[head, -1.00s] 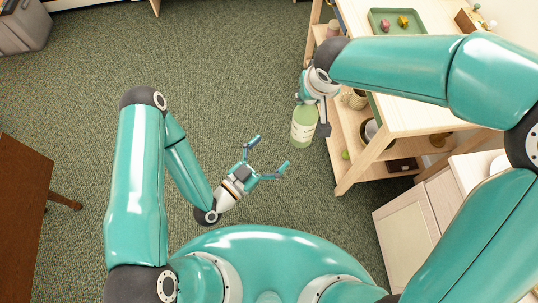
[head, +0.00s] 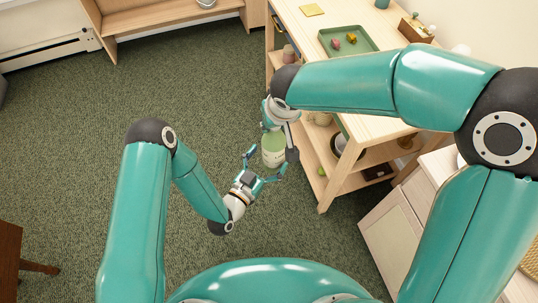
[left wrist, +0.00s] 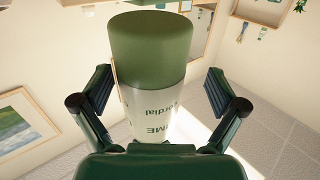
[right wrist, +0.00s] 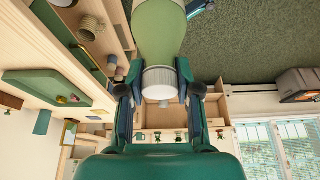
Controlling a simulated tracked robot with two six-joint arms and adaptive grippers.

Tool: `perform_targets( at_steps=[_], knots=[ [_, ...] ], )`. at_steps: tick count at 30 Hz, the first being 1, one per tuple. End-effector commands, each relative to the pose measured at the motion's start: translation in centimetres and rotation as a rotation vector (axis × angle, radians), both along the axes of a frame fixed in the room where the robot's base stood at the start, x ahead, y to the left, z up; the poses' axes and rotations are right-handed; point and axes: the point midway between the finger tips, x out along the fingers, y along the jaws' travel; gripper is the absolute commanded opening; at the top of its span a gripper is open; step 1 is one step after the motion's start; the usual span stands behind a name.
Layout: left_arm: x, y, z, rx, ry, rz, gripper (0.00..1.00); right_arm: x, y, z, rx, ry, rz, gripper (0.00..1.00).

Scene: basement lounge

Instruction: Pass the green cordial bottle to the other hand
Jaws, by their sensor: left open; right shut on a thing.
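The green cordial bottle (head: 273,150), with a pale label, hangs in the head view below my right gripper (head: 280,122). In the right wrist view the right gripper is shut around the neck by the white cap (right wrist: 160,84), with the green body (right wrist: 160,32) beyond the fingers. My left gripper (head: 266,168) is open, its fingers on either side of the lower bottle. In the left wrist view the green bottle end (left wrist: 150,45) and label stand between the spread fingers, with gaps at both sides.
A pale wooden shelf unit (head: 328,190) stands just right of the bottle, with a green tray (head: 325,40) on top and pots on its shelves. A pale cabinet (head: 385,235) is at the lower right. Green carpet (head: 90,125) is clear at left.

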Motion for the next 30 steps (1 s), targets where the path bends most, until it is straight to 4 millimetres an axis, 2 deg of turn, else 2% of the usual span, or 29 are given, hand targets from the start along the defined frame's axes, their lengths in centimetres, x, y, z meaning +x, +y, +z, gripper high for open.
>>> perform_targets(
  at_steps=[11, 28, 29, 30],
  knots=[
    [0.51, -0.32, 0.04, 0.0, 0.0, 0.001, 0.97, 0.08, 0.02, 0.15, 0.002, -0.004, -0.001, 0.0],
    [0.66, -0.12, 0.06, -0.001, -0.001, 0.008, 0.03, -0.12, -0.16, -0.03, -0.005, 0.004, -0.002, 0.0],
    [0.73, -0.11, 0.22, -0.003, -0.005, 0.009, 0.01, -0.13, -0.17, -0.03, -0.005, 0.005, -0.002, 0.35],
    [0.74, -0.09, 0.22, -0.003, -0.005, 0.01, 0.01, -0.14, -0.16, -0.04, -0.005, 0.005, -0.002, 0.41]
  ],
)
